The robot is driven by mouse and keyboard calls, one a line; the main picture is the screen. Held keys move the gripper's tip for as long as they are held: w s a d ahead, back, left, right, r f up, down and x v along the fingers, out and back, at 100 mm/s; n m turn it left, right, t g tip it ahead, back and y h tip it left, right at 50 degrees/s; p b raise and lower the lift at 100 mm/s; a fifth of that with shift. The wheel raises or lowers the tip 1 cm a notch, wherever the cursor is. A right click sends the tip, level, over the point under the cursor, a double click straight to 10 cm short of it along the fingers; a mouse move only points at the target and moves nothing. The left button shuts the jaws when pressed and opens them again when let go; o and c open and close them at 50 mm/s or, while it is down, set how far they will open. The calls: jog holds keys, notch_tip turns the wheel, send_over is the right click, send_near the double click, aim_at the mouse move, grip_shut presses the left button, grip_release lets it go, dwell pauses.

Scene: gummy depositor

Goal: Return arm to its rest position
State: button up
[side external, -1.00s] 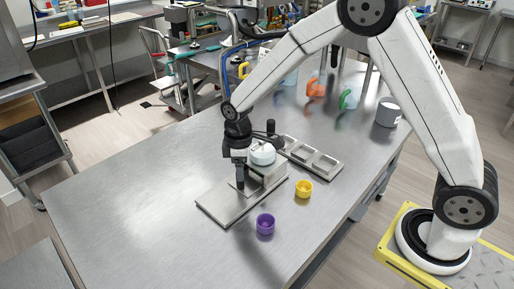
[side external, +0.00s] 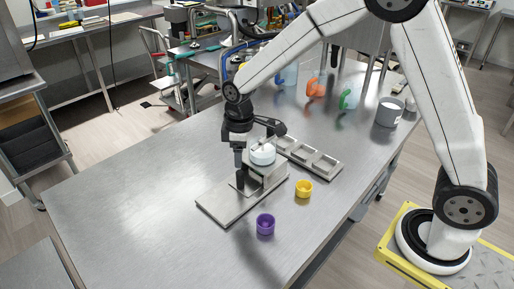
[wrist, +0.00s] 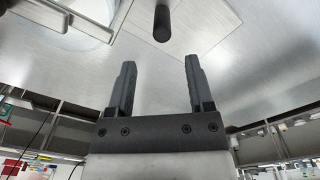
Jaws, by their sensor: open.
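My gripper (side external: 239,162) points down above the depositor's upright black handle (side external: 240,180). In the wrist view, my gripper (wrist: 159,64) is open, with nothing between its two fingers. The black handle (wrist: 161,22) shows beyond the fingertips, apart from them. The depositor stands on a flat metal plate (side external: 222,206), with a round white hopper (side external: 263,157) just right of my gripper. Part of the hopper (wrist: 75,28) also shows at the top left of the wrist view.
A yellow cup (side external: 304,189) and a purple cup (side external: 265,224) stand right of and in front of the plate. A metal mould tray (side external: 318,158) lies behind. A grey pot (side external: 388,112) and colored jugs (side external: 315,88) stand farther back. The table's left side is clear.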

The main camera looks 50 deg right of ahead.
jog(key=shift+s+r+m, duration=0.25)
jog(key=shift+r+m, duration=0.1)
jog(key=shift+m, duration=0.05)
jog(key=s+d+m+t, duration=0.1)
jog(key=s+d+m, duration=0.2)
jog(key=s, duration=0.5)
jog(key=s+d+m+t, duration=0.1)
jog(key=s+d+m, duration=0.2)
jog(key=s, duration=0.5)
jog(key=shift+s+m, duration=0.2)
jog(key=shift+m, duration=0.6)
